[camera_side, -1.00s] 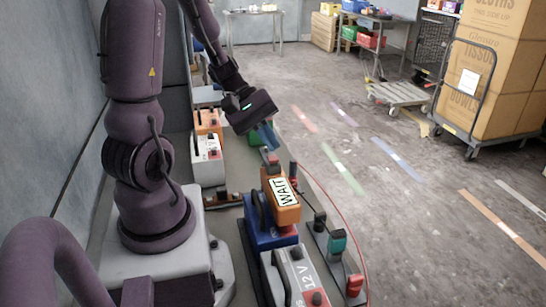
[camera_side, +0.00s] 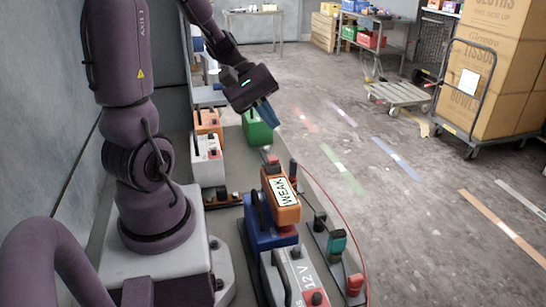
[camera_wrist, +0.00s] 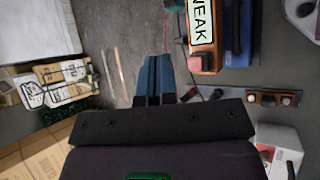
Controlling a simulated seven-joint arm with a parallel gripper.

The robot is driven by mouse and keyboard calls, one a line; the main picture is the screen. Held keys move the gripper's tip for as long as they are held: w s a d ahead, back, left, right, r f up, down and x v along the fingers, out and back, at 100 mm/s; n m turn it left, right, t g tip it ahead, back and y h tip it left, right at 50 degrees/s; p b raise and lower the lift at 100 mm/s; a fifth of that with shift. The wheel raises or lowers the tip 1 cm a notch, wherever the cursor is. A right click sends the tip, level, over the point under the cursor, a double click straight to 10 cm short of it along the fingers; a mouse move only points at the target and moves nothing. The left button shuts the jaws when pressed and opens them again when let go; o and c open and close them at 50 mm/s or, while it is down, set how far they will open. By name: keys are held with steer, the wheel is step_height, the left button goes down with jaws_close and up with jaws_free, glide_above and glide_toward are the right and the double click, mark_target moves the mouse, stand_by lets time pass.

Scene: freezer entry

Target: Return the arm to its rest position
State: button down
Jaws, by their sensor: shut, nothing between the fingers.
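My gripper (camera_side: 268,115) is in the upper middle of the side view, its blue fingers pointing down and to the right. The fingers are together with nothing between them. They hang in the air above and behind the orange tester (camera_side: 286,203), whose white label reads "WEAK". The tester sits on a blue block (camera_side: 268,234). In the wrist view, my gripper (camera_wrist: 154,75) shows shut at the centre, and the orange tester (camera_wrist: 203,58) stands to its right, partly cut off by the top edge.
A green block (camera_side: 257,132) stands just below my gripper. White (camera_side: 207,160) and orange (camera_side: 208,124) units stand left of it. A grey "12 V" battery (camera_side: 296,275) and a strip with teal and red clamps (camera_side: 338,243) are in front. Open floor lies right.

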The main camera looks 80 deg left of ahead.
stand_by(0.3)
steer(key=shift+s+a+f, duration=0.15)
steer(key=shift+s+f, duration=0.05)
steer(key=shift+f, duration=0.1)
steer(key=s+d+r+m+y, duration=0.2)
steer(key=d+r+m+y, duration=0.5)
steer(key=d+m, duration=0.4)
steer(key=r+m, duration=0.1)
steer(key=m, duration=0.4)
steer(key=shift+s+d+r, duration=0.25)
steer(key=shift+s+r, duration=0.05)
steer(key=shift+r, duration=0.05)
